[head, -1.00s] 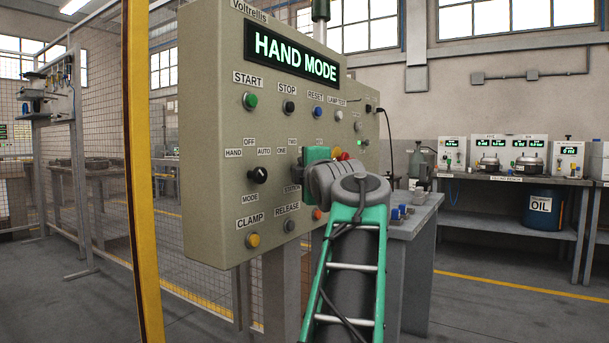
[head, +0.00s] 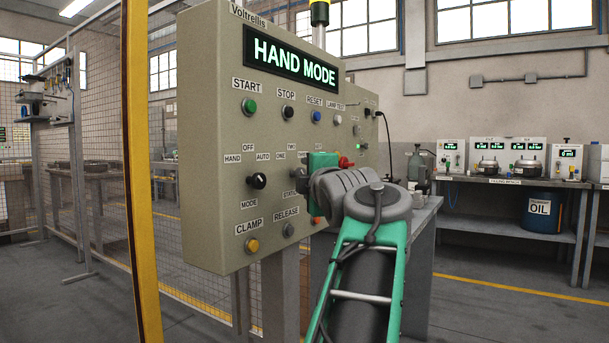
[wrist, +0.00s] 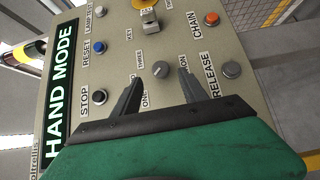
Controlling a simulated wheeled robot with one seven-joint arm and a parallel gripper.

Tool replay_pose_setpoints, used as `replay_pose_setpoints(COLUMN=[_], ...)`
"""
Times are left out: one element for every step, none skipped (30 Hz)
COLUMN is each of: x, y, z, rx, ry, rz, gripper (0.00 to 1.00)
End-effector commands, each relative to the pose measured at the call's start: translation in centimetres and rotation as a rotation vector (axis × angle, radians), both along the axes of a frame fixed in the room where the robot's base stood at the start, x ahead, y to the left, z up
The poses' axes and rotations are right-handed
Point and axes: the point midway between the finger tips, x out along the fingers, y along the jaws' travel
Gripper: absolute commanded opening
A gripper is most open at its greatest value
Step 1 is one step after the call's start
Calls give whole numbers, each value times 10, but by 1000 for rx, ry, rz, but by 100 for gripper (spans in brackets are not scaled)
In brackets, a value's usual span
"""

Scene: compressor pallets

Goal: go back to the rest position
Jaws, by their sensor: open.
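My gripper (wrist: 160,72) is open in the wrist view, its two dark fingers spread and nothing held between them. The grey station selector knob (wrist: 160,69) on the panel shows between the fingertips, apart from them as far as I can tell. In the head view my green gripper body (head: 322,162) is in front of the right part of the control panel (head: 205,150). The panel display (head: 291,58) reads HAND MODE.
A yellow post (head: 138,170) and mesh fence stand to the left. A grey table (head: 420,225) stands behind my arm. A bench (head: 515,182) with gauges and a blue oil drum (head: 541,212) is at the right. Floor between is open.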

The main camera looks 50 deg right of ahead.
Motion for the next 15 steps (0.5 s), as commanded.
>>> replay_pose_setpoints(x=[-9, -12, -16, -18, -19, -20, -21, -21, -21, -21, -21, -20, -20, -20, -20], y=[5, 8, 11, 13, 15, 16, 16, 17, 17, 17, 17, 17, 17, 17, 17], z=[2, 1, 1, 1, 0, -1, -1, -1, -1, -1, -1, -1, -1, -1, -1], rx=[-1, -1, 0, 0, 1, 1, 2, 2, 2, 2, 2, 1, 1, 1, 1], ry=[-1, -1, 0, 0, 1, 0, 1, 1, 1, 1, 1, 0, 0, 0, 0], rz=[-4, -4, -3, -2, -2, -1, 0, 0, 0, 1, 1, 1, 1, 1, 1], gripper=[51, 51, 51, 51, 51, 51, 51, 51, 51, 51, 51, 51, 51, 51, 51])
